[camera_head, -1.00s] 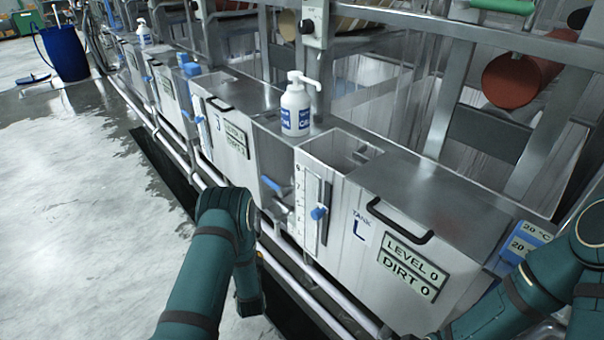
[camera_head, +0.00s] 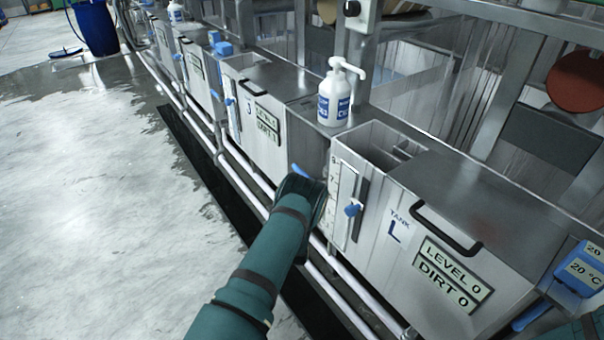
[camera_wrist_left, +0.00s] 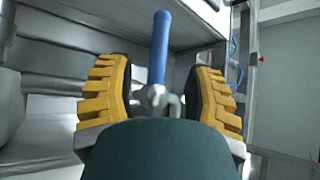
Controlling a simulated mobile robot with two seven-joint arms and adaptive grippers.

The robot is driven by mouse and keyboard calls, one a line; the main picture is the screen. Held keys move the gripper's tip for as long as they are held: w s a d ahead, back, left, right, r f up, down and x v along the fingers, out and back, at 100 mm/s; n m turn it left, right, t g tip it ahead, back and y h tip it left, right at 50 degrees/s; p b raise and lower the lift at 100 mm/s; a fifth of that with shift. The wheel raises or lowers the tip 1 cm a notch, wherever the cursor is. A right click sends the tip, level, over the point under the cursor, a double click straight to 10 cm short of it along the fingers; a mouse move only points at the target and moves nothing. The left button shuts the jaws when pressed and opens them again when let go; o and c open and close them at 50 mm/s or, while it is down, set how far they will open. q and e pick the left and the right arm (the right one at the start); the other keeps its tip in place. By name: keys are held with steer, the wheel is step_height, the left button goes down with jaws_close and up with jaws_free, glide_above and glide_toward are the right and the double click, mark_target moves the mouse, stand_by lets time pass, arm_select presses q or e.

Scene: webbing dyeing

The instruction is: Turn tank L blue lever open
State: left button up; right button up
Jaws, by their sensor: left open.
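Tank L (camera_head: 385,262) is a steel box with a black handle and signs reading LEVEL 0 and DIRT 0. A blue lever (camera_head: 302,171) shows just left of its gauge, partly hidden by my left arm. In the left wrist view, a blue lever (camera_wrist_left: 161,45) stands upright on a metal valve (camera_wrist_left: 155,100). My left gripper (camera_wrist_left: 161,90) is open, its yellow-padded fingers on either side of the lever's lower part and valve, with visible gaps. In the head view my left arm hides its fingers. My right gripper is out of view.
A blue knob (camera_head: 352,209) sits on the gauge right of my left arm. A white pump bottle (camera_head: 335,95) stands on the tank tops. White pipes (camera_head: 240,165) run low along the tanks. Open wet floor (camera_head: 110,210) lies to the left.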

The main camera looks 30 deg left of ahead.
mark_target(301, 169)
arm_select(q)
steer(key=b+x, duration=0.1)
steer(key=x, duration=0.7)
jaws_close()
